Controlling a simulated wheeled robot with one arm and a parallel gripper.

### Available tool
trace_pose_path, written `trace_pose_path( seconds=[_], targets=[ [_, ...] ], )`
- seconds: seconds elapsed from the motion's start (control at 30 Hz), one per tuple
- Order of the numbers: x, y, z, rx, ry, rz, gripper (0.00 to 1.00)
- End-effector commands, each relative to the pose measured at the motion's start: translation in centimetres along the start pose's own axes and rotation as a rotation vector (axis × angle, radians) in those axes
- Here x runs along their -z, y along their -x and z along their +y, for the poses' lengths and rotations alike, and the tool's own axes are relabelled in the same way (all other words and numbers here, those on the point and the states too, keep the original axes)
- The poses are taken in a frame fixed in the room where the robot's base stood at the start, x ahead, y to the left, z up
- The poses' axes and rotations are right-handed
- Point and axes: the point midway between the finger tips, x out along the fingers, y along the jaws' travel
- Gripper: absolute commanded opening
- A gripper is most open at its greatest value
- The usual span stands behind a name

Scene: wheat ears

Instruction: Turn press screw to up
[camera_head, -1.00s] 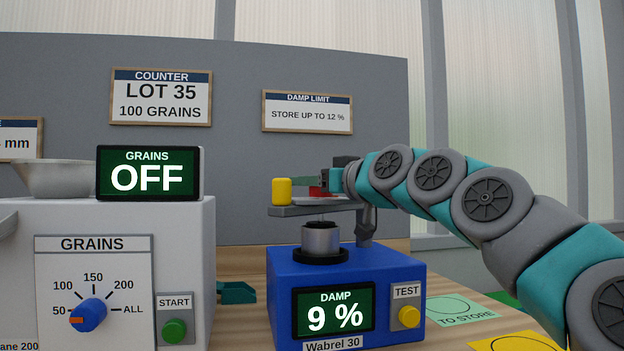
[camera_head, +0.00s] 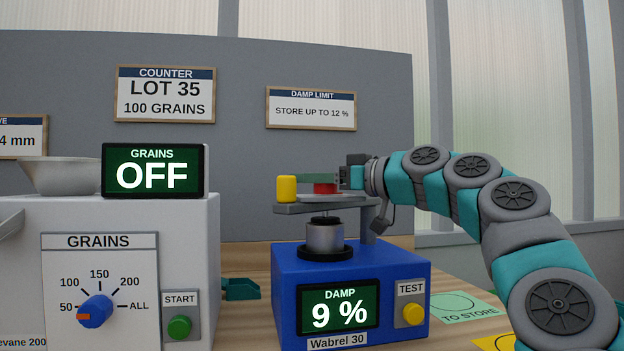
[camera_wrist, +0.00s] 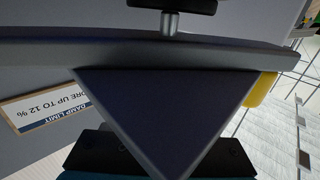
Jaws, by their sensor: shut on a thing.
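The press screw stands on the blue Wabrel 30 damp meter (camera_head: 350,268). Its red part (camera_head: 325,188) sits above the flat grey bracket, with a yellow knob (camera_head: 286,189) at the left end. A dark plunger below it meets the metal cup (camera_head: 325,238). My gripper (camera_head: 330,178) comes in level from the right and is shut at the red part; the contact is mostly hidden. In the wrist view, which is upside down, a dark finger (camera_wrist: 165,110) covers the middle. The yellow knob (camera_wrist: 260,88) is behind it at right, and the plunger rod (camera_wrist: 170,22) is at top.
The damp screen (camera_head: 338,309) reads 9 %, with a yellow TEST button (camera_head: 414,314) beside it. The grain counter (camera_head: 60,225) stands at left, its screen reading OFF. A grey panel (camera_head: 240,100) with signs rises behind. Green and yellow mats lie at right.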

Motion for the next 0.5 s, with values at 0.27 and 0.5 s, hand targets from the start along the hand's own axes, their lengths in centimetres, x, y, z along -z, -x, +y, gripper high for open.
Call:
trace_pose_path(
  seconds=[0.27,0.5],
  targets=[
    [-0.05,-0.05,0.03,0.042,0.0,-0.001,0.0],
    [-0.03,-0.01,-0.11,0.065,0.0,-0.001,0.0]
  ],
)
